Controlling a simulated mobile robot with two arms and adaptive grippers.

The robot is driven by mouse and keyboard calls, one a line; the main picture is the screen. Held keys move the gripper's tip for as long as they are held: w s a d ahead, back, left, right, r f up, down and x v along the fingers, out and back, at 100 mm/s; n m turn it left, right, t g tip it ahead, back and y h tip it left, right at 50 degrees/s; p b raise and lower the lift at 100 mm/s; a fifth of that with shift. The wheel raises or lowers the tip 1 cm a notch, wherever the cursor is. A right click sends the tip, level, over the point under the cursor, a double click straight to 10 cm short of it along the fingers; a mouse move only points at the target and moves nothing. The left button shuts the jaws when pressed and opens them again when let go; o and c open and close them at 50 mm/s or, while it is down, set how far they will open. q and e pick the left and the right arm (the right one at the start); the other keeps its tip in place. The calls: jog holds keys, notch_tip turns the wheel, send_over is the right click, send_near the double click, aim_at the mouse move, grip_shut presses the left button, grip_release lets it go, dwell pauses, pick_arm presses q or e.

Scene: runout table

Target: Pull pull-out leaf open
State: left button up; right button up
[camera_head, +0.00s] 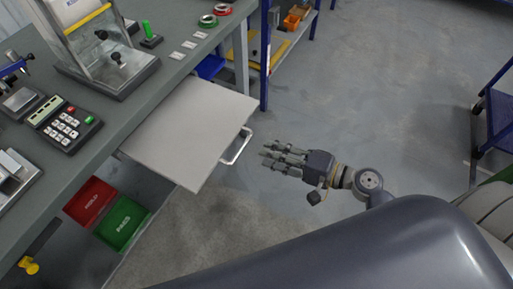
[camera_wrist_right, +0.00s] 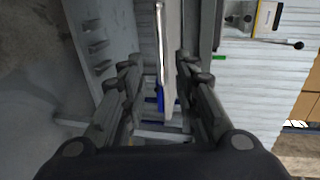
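The pull-out leaf (camera_head: 190,130) is a flat light grey board that stands out from under the worktop's front edge. Its pale bar handle (camera_head: 237,148) is on the outer edge. My right gripper (camera_head: 268,155) is open and empty, to the right of the handle with a gap between them, fingers pointing at it. In the right wrist view the open fingers (camera_wrist_right: 160,66) show on either side of the leaf (camera_wrist_right: 173,50), seen edge-on, and the pale handle bar (camera_wrist_right: 160,35). My left gripper is not in view.
The grey worktop (camera_head: 140,95) carries a keypad (camera_head: 65,124) and a glass-sided instrument (camera_head: 107,65). Red (camera_head: 90,201) and green (camera_head: 121,222) bins sit below. A blue post (camera_head: 265,60) stands beyond the leaf; a blue cart (camera_head: 497,115) is at right. Floor around my gripper is clear.

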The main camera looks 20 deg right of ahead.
jog(key=shift+v, duration=1.2)
jog(key=s+d+f+n+g+h, duration=0.1)
jog(key=s+d+f+g+h, duration=0.15)
jog(key=f, duration=0.85)
jog(key=s+d+f+g+h, duration=0.1)
jog(key=s+d+f+h, duration=0.15)
jog(key=f, duration=0.85)
jog(key=s+d+f+n+g+h, duration=0.15)
jog(key=s+f, duration=0.25)
jog(key=f, duration=0.7)
jog(key=s+a+f+n+g+h, duration=0.1)
jog(key=s+f+n, duration=0.3)
jog(key=s+f, duration=0.4)
jog(key=s+a+f+n+g+h, duration=0.1)
jog(key=s+f+n+g+h, duration=0.2)
jog(key=s+f, duration=0.5)
jog(key=s+n+g+p, duration=0.1)
jog(key=s+n, duration=0.1)
jog(key=s, duration=0.4)
jog(key=shift+f, duration=0.2)
jog(key=shift+s, duration=0.15)
